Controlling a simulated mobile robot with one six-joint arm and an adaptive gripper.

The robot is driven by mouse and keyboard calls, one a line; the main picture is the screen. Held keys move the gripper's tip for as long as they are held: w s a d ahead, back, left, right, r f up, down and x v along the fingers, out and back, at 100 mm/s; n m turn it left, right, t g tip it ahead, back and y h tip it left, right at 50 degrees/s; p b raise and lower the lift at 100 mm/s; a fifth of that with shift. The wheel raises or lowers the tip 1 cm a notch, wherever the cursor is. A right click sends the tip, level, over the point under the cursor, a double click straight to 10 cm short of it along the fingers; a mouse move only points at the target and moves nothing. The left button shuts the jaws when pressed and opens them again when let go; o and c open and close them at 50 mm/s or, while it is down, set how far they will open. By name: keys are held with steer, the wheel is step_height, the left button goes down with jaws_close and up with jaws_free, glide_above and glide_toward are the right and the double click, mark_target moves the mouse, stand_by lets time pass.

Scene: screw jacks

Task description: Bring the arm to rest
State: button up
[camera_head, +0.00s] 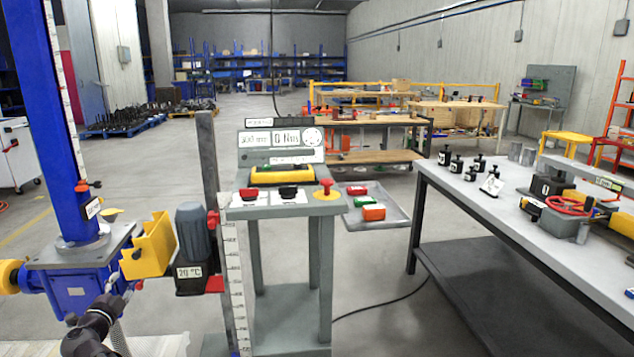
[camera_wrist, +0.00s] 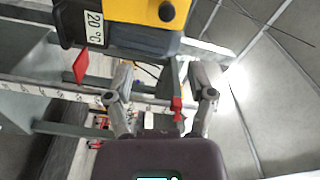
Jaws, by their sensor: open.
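My gripper shows in the wrist view (camera_wrist: 162,88), its two grey fingers spread apart with nothing held between them. In the head view my dark arm reaches up from the lower left edge; its fingers cannot be made out clearly there. A blue screw jack (camera_head: 75,285) with a tall blue column stands at the left, close to my arm. A yellow cover (camera_head: 152,248) stands beside it, and a motor with a "20 °C" label (camera_head: 190,240) is right of that. The label also shows at the top of the wrist view (camera_wrist: 93,27).
A control stand (camera_head: 275,212) with a "0 Nm" display (camera_head: 292,138), buttons and a ruler is in the middle. A side tray (camera_head: 375,228) holds red, green and orange pieces. A grey table (camera_head: 490,222) with several black weights stands right.

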steer(key=w+d+f+n+g+h, duration=0.1)
steer(key=w+d+f+g+h, duration=0.25)
steer(key=d, duration=0.95)
steer(key=w+d+f+n+g+h, duration=0.1)
steer(key=w+d+f+g+h, duration=0.2)
steer(key=d, duration=1.1)
steer(key=w+d+f+n+g+h, duration=0.15)
steer(key=w+d+f, duration=0.25)
steer(key=d, duration=0.9)
steer(key=s+d+f+n+g, duration=0.2)
steer(key=s+d+f+g, duration=0.15)
steer(key=d, duration=0.65)
steer(key=s+d+f+n+g, duration=0.15)
steer(key=s+d, duration=0.25)
steer(key=d, duration=0.6)
steer(key=s+d+f+n+g+y, duration=0.3)
steer(key=s+d+n+g+y, duration=0.2)
steer(key=s+d, duration=0.65)
step_height(320, 180, up, 28)
steer(key=p, duration=2.8)
steer(key=shift+s+a+n, duration=0.3)
steer(key=shift+a, duration=0.1)
